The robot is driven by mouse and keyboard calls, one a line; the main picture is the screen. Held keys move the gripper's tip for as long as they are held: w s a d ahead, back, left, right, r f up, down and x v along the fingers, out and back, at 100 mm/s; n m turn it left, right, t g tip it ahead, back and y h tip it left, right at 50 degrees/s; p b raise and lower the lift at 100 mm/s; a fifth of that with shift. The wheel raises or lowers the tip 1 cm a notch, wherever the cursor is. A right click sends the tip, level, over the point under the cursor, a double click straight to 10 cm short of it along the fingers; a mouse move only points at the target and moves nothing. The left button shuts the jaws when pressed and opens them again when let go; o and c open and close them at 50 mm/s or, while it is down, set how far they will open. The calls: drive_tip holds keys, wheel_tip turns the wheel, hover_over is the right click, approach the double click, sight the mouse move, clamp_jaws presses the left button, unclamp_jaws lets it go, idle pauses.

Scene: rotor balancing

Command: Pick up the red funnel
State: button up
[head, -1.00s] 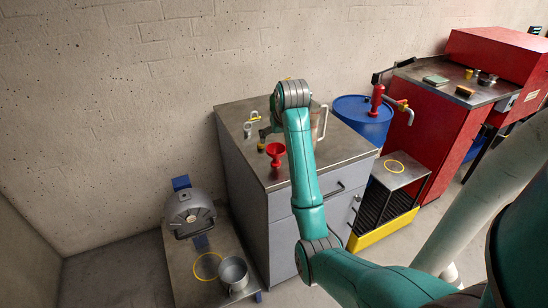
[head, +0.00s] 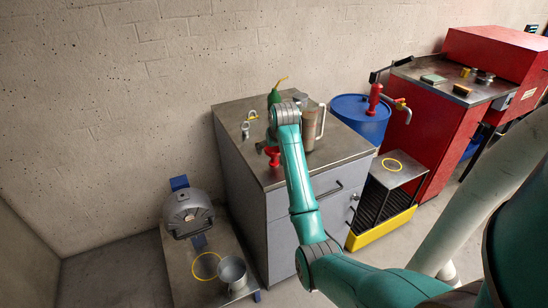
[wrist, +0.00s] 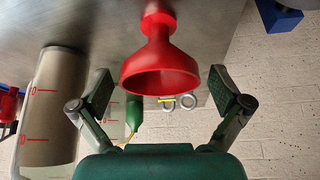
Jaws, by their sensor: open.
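The red funnel (head: 272,156) stands on the grey cabinet top, partly hidden behind my arm in the head view. In the wrist view the funnel (wrist: 160,65) is large and central, with its wide mouth toward my gripper. My gripper (wrist: 166,92) is open, with one finger on each side of the funnel's mouth and visible gaps between. The funnel is not held. In the head view my gripper is mostly hidden by my own wrist.
A measuring jug (head: 310,125) stands close to the right of my wrist, and a green bottle with a spout (head: 274,97) stands behind it. Small rings and a yellow piece (head: 252,116) lie at the back left. The cabinet top (head: 335,152) is clear at front right.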

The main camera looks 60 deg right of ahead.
drive_tip(key=c, duration=1.3)
